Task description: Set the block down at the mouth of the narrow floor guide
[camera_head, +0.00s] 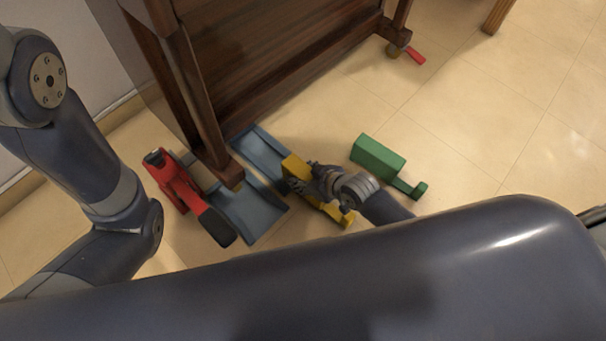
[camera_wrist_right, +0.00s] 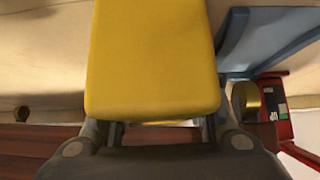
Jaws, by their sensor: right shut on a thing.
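The yellow block (camera_head: 292,168) is in my right gripper (camera_head: 322,180), low over the floor in the head view. In the right wrist view the yellow block (camera_wrist_right: 152,60) fills the upper middle, with the fingers partly hidden under it. The narrow blue floor guide (camera_head: 262,153) lies beside the piano's near leg. The block's left end is close to the guide's near end; I cannot tell whether they touch or whether the block rests on the floor. Blue guide walls (camera_wrist_right: 262,38) show right of the block in the wrist view. My left gripper is out of view.
A wider blue tray (camera_head: 250,214) lies at the piano leg's foot (camera_head: 232,178). A red jack (camera_head: 178,183) with a dark handle stands left of it. A green block (camera_head: 378,157) with a handle lies to the right. Open tiled floor (camera_head: 480,120) extends further right.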

